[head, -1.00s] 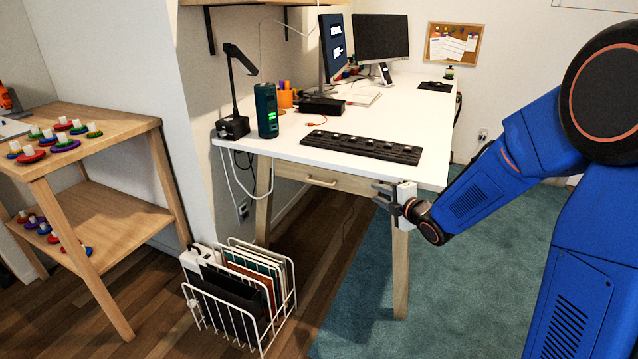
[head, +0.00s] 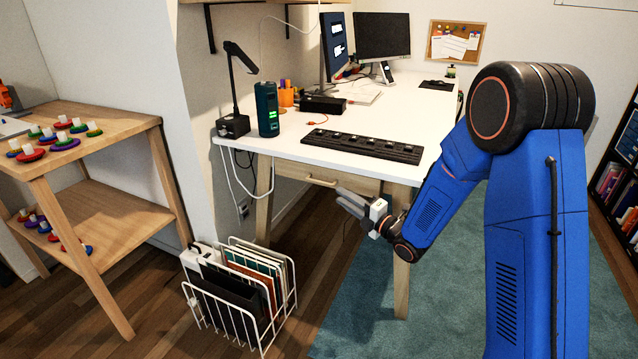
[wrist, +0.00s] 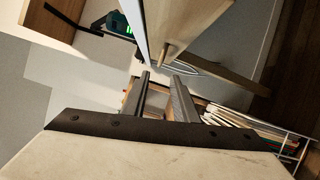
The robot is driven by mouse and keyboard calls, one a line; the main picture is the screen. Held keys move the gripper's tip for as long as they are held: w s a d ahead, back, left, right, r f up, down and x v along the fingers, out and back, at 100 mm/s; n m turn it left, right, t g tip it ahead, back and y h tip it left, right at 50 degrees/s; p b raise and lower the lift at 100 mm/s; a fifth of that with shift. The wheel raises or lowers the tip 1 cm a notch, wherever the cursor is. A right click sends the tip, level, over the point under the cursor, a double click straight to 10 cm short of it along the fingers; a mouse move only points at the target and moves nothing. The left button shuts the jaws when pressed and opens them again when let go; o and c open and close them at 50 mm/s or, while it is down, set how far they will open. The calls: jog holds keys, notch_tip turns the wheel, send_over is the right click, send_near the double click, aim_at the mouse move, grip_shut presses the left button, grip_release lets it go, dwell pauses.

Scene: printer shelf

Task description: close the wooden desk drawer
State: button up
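The wooden drawer (head: 296,174) is under the front edge of the white desk in the head view, with a light bar handle (head: 322,181). Its front looks near the desk frame; I cannot tell exactly how far out it is. My gripper (head: 345,197) is in front of the desk, just right of and slightly below the handle, and covers the area near the drawer's right end. Its two fingers are apart and empty in the wrist view (wrist: 160,77). Pale wood (wrist: 185,35) shows beyond the fingertips there; which part it is, I cannot tell.
A white wire file rack (head: 240,300) stands on the floor left of my gripper. The desk's front leg (head: 402,280) is below my arm. A wooden shelf (head: 100,215) stands at the left. The desktop (head: 340,115) holds a dark keyboard-like strip (head: 362,146). The teal rug is clear.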

aim_at(319, 182)
jog(key=x, duration=1.2)
jog(key=shift+c, duration=0.5)
grip_shut()
dwell(0.6)
